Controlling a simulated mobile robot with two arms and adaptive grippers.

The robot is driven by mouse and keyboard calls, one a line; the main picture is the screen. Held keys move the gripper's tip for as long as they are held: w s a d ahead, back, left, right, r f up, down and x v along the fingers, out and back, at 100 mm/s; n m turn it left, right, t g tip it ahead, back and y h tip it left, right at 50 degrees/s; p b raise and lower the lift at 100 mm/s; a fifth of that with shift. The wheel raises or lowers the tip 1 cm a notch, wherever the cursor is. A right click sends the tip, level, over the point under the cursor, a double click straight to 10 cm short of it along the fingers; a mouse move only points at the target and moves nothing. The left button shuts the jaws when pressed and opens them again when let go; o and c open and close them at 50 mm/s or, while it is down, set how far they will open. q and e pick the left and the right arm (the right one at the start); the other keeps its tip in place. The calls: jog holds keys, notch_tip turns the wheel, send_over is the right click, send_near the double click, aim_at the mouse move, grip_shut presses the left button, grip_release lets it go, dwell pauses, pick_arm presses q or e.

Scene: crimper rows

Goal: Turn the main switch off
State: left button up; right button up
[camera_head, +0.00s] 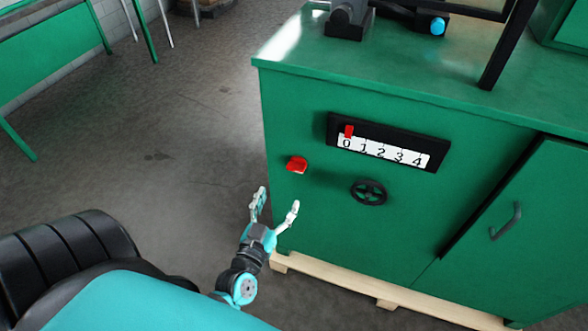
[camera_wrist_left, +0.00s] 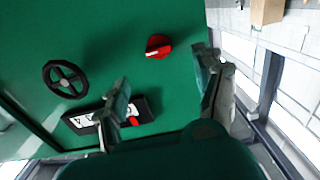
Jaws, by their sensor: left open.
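The red main switch (camera_head: 296,165) sits on the front of the green machine cabinet (camera_head: 330,225), left of the black handwheel and below the numbered scale. In the left wrist view the red switch (camera_wrist_left: 158,46) shows as a round knob with a raised grip, ahead of my fingers and roughly between them. My left gripper (camera_head: 277,206) is open and empty, below and slightly left of the switch and apart from it. Its two fingers also show in the left wrist view (camera_wrist_left: 166,85). My right gripper is not in view.
A black scale plate (camera_head: 388,142) marked 0 to 4 has a red pointer near 0. The black handwheel (camera_head: 369,192) is right of the switch. A door handle (camera_head: 506,222) sticks out farther right. A wooden pallet (camera_head: 390,301) lies under the cabinet. Open floor lies left.

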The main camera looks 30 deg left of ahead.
aim_at(294, 171)
pick_arm(q)
jog(key=x, duration=1)
jog(key=shift+w+d, duration=0.15)
jog(key=shift+w, duration=0.65)
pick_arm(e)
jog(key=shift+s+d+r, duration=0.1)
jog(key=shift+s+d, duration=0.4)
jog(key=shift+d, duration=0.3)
pick_arm(q)
jog(key=shift+c, duration=0.2)
jog(key=c, duration=1.1)
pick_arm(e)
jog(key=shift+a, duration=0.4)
